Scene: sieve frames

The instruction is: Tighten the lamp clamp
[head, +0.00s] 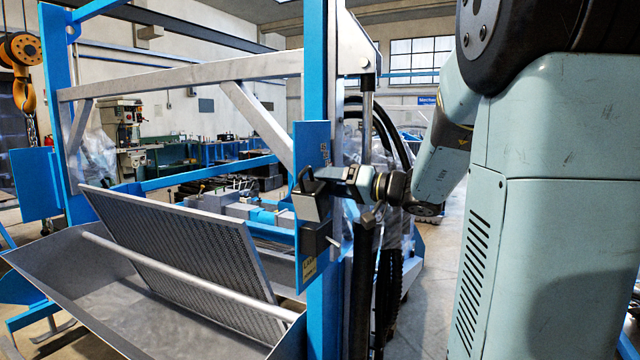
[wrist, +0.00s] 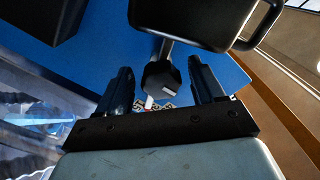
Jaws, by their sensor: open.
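The lamp (wrist: 190,20) is a dark housing with a looped handle at the top of the wrist view. Below it, a pale stem runs to a dark faceted clamp knob (wrist: 160,80). My gripper (wrist: 163,88) is open, with one black finger on each side of the knob and a gap on both sides. I cannot tell how deep the knob sits between the fingers. The knob is not clear there.
A second dark box (head: 313,240) is on the plate below the lamp. A blue post (head: 322,330) stands behind it. A perforated sieve panel (head: 190,250) and metal trough (head: 80,290) lie to the left. Black hoses (head: 385,125) hang close to my arm.

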